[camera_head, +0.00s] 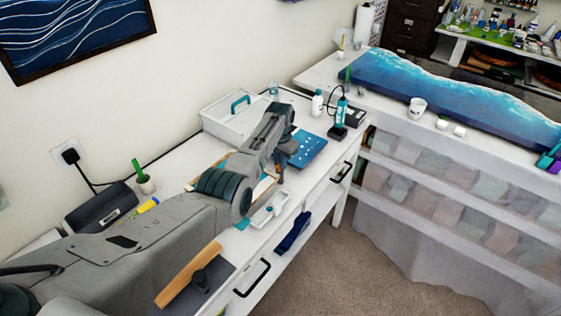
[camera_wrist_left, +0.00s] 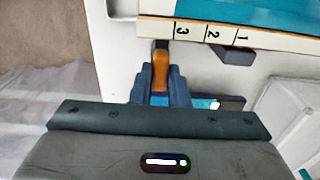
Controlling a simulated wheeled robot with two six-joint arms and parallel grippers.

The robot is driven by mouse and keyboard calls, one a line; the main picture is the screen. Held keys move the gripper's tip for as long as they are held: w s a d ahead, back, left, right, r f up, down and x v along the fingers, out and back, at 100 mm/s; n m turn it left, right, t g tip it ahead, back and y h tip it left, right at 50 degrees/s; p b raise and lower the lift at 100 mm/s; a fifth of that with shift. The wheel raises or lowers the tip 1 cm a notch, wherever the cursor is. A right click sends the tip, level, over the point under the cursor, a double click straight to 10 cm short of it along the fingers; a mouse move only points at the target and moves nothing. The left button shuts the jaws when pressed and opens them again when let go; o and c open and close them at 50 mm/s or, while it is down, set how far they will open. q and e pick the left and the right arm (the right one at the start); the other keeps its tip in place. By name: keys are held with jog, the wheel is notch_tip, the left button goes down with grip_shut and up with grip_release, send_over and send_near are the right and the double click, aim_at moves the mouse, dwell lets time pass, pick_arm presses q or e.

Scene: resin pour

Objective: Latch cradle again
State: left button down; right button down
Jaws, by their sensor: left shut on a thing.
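In the head view my left arm reaches across the white workbench, and its gripper (camera_head: 281,178) points down near the bench's front side. In the left wrist view this gripper (camera_wrist_left: 160,82) is shut on an orange-brown lever-like piece (camera_wrist_left: 161,66), which looks like the cradle's latch. A cream strip marked 1, 2, 3 (camera_wrist_left: 260,38) with a turquoise surface (camera_wrist_left: 268,12) behind it lies just beyond the fingertips. A dark block (camera_wrist_left: 232,54) sits at the strip's edge. My arm hides most of the cradle in the head view, so whether it is latched cannot be told. My right gripper is not in view.
A small white tray (camera_head: 262,216) lies beside the gripper. A dotted blue board (camera_head: 308,147), a teal bottle (camera_head: 341,108) and a white caddy (camera_head: 226,120) stand farther back. A wooden strip (camera_head: 180,281) lies at the near end. Floor in front (camera_head: 330,270) is clear.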

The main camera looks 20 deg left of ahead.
pick_arm(q)
jog(key=c, duration=1.4)
grip_release()
jog(key=shift+r, duration=0.15)
notch_tip(320, 180, up, 11)
jog(key=b, duration=0.3)
jog(key=shift+b, duration=0.35)
jog(key=shift+f, duration=0.3)
